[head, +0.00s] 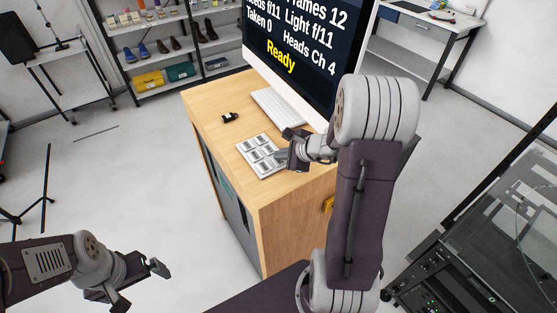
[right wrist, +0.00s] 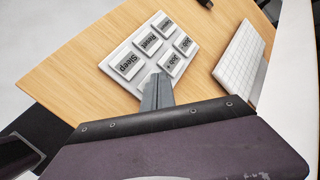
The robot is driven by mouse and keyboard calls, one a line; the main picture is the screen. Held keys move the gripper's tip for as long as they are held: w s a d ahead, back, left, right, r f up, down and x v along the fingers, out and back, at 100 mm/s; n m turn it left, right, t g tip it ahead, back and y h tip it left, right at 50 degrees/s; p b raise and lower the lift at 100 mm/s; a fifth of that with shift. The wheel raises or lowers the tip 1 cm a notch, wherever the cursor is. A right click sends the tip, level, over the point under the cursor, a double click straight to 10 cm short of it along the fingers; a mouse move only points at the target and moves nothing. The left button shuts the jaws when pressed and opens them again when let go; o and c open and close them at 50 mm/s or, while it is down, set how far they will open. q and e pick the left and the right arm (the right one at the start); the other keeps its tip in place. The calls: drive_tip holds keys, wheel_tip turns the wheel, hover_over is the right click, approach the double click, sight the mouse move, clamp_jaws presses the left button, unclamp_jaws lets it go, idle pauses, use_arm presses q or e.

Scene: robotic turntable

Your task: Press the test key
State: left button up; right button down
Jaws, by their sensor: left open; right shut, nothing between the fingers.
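A light keypad (head: 258,154) with several raised grey keys lies on the wooden desk. The right wrist view shows it closer, with a Sleep key (right wrist: 128,66), a Reset key (right wrist: 149,43) and two keys beginning with "Job". No key reading "Test" is legible. My right gripper (head: 281,157) is shut and empty, with its fingertips (right wrist: 157,79) at the keypad's near corner beside Sleep. They cover that corner, so any key there is hidden. I cannot tell whether they touch it. My left gripper (head: 139,286) is open and empty over the floor, away from the desk.
A monitor (head: 291,47) reads "Ready" and "Taken 0" behind a white keyboard (head: 277,106). A small black object (head: 230,117) lies on the wooden desk (head: 207,100). A dark machine (head: 462,262) stands at the right. Shelves and a white table are farther back.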

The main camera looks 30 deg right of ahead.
sight(281, 162)
drive_tip(key=shift+f, duration=0.15)
idle(0.4)
drive_tip(key=shift+r+p, duration=0.45)
drive_tip(key=shift+r, duration=0.4)
drive_tip(key=shift+r, duration=0.1)
wheel_tip(281, 162, up, 5)
drive_tip(key=p, duration=0.4)
idle(0.4)
